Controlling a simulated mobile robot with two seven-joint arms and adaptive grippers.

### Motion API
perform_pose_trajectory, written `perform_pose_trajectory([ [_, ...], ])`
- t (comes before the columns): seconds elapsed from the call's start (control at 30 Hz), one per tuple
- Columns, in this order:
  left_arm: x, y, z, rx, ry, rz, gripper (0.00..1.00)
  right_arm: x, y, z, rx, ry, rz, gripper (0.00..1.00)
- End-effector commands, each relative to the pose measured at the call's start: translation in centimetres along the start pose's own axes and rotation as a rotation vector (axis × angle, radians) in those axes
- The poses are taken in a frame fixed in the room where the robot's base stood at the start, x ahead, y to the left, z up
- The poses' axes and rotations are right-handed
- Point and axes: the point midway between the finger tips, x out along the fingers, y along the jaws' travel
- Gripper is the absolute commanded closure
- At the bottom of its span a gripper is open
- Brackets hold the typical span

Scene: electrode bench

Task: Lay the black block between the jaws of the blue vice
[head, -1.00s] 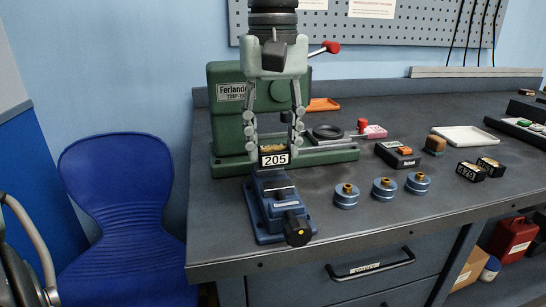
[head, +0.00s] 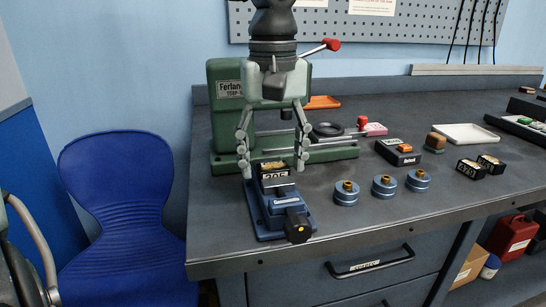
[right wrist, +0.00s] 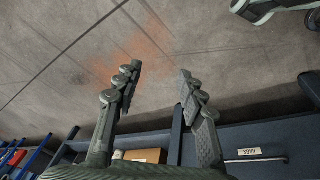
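The black block (head: 262,173), with a brass-coloured top and a white number label, sits at the back of the blue vice (head: 283,208). The vice's front jaw hides the lower part of the label, so the block appears to lie between the jaws. My left gripper (head: 273,166) is open, pointing down, with one finger on each side of the block and apart from it. My right gripper (right wrist: 157,82) is open and empty in the right wrist view, with bare floor beyond its fingers.
A green machine (head: 225,128) stands close behind the vice, its red-tipped lever near my left wrist. Three blue round holders (head: 345,195) stand to the right. Beyond are two other black blocks (head: 468,170), a black device (head: 396,154) and a white tray (head: 465,134). The bench's front edge is near.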

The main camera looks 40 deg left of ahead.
Motion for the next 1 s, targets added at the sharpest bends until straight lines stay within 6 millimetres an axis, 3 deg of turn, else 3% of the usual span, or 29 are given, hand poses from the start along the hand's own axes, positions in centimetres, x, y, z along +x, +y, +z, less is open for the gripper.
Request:
perform_pose_trajectory([
  [0.23, -0.3, 0.0, 0.0, 0.000, 0.000, 0.000, 0.37, -0.1, 0.1, 0.1, 0.001, -0.003, 0.000, 0.60],
  [0.3, -0.9, 0.1, 0.0, -0.001, 0.002, 0.002, 0.37, 0.7, 0.1, 0.6, 0.002, -0.010, 0.000, 0.60],
  [0.7, -9.2, 0.1, -0.1, -0.001, 0.002, 0.002, 0.37, 1.1, 0.0, 0.7, 0.001, -0.007, -0.003, 0.60],
  [1.0, -12.2, 0.0, 0.0, -0.001, 0.000, 0.001, 0.37, 2.2, -0.1, 1.8, -0.005, -0.022, -0.003, 0.60],
])
